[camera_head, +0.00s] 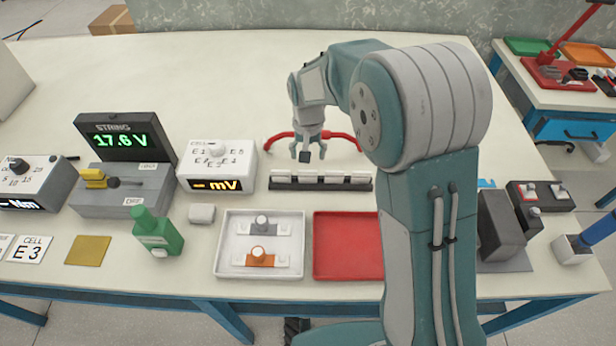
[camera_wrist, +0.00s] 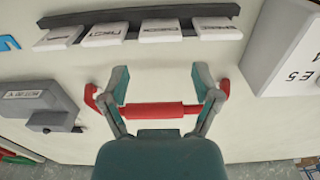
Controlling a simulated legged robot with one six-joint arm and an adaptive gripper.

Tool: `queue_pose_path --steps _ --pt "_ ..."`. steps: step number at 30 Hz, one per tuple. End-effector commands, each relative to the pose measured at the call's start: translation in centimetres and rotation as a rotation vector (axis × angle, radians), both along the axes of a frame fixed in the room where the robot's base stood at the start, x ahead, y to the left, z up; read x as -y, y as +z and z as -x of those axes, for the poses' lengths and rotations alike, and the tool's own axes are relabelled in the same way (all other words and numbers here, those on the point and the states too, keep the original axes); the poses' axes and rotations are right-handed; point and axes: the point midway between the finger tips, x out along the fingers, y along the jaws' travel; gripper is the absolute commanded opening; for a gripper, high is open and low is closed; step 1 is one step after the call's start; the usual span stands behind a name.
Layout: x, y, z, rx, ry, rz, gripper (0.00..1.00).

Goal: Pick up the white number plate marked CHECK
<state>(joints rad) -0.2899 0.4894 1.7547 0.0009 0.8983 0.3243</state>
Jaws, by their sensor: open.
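Several white plates lie in a row on a dark rack (camera_head: 290,186) on the table. In the wrist view the rack (camera_wrist: 120,16) is at the top and its plates show dark lettering, upside down and too blurred to tell which one reads CHECK. One of these plates is at the row's right end (camera_wrist: 217,28). My gripper (camera_head: 308,156) is just behind the rack in the head view, apart from the plates. In the wrist view my gripper (camera_wrist: 157,82) is open, with nothing between its fingertips.
A white cell selector box (camera_head: 240,160) stands left of the rack. In front are a white tray (camera_head: 225,260) and a red tray (camera_head: 345,270). The table behind is mostly clear.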

Motion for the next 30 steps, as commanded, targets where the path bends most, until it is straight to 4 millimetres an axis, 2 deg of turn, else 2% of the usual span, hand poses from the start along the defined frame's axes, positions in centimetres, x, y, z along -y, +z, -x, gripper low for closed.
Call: queue_pose_path --steps 3,8,16,25,26,27,28,30 --pt "-0.1 -1.5 0.0 -0.001 0.001 0.001 0.80" --pt "-0.1 -2.8 0.1 -0.001 0.001 0.001 0.80" --pt "0.0 -6.7 0.3 -0.001 0.001 0.001 0.80" --pt "0.0 -7.2 0.3 0.001 0.001 0.000 0.80" --pt "0.0 -7.2 0.3 0.001 0.001 0.000 0.71" --pt "0.0 -7.2 0.3 0.001 0.001 0.000 0.53" --pt "0.0 -7.2 0.3 0.001 0.001 0.000 0.40" --pt "0.0 -7.2 0.3 0.001 0.001 0.000 0.38"
